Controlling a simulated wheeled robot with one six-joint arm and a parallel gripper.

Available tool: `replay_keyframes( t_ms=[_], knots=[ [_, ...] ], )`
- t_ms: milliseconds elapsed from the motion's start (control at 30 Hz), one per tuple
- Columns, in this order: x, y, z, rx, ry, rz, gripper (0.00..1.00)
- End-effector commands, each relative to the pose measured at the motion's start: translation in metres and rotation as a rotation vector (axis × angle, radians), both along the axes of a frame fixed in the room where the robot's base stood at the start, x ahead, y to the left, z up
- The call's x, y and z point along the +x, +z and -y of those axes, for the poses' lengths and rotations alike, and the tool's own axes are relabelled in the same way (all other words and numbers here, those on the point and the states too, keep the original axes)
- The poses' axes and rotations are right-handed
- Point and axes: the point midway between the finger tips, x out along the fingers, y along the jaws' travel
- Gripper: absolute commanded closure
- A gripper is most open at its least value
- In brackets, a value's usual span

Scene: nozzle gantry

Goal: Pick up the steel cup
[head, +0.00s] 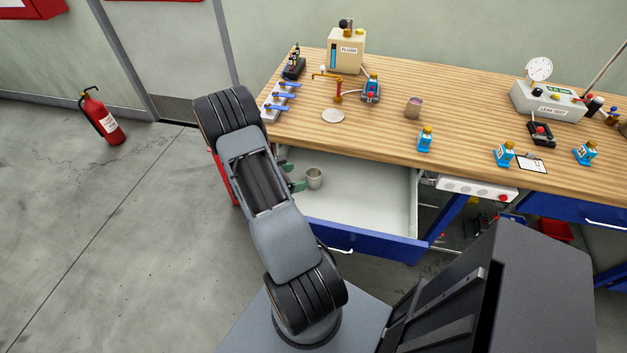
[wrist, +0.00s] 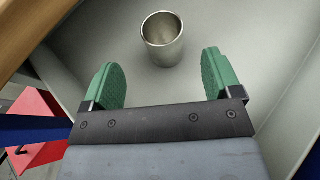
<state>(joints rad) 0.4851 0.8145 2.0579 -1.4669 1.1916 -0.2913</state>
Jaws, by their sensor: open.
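The steel cup (head: 314,179) stands upright in the open drawer (head: 375,195), near its left side. It also shows in the wrist view (wrist: 162,45), with its open mouth facing up. My gripper (wrist: 163,80) is open and empty, with its two green pads apart. In the wrist view the cup lies beyond the fingertips, roughly centred between them and not touching either. In the head view my gripper (head: 292,179) is just left of the cup, partly hidden behind my arm.
The wooden worktop (head: 470,145) overhangs the back of the drawer. On it are a brownish cup (head: 413,107), a flush unit (head: 346,52), a leak tester (head: 549,101) and several blue parts. The drawer's blue front (head: 370,243) stands out from the bench. The drawer floor right of the cup is clear.

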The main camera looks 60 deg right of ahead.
Motion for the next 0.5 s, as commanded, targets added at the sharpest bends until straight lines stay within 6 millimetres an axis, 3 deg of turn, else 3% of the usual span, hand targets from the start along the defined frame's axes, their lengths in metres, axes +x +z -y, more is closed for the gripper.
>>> replay_keyframes(
  t_ms=[500],
  knots=[
    [-0.026,-0.019,0.041,0.001,-0.003,-0.001,0.16]
  ],
)
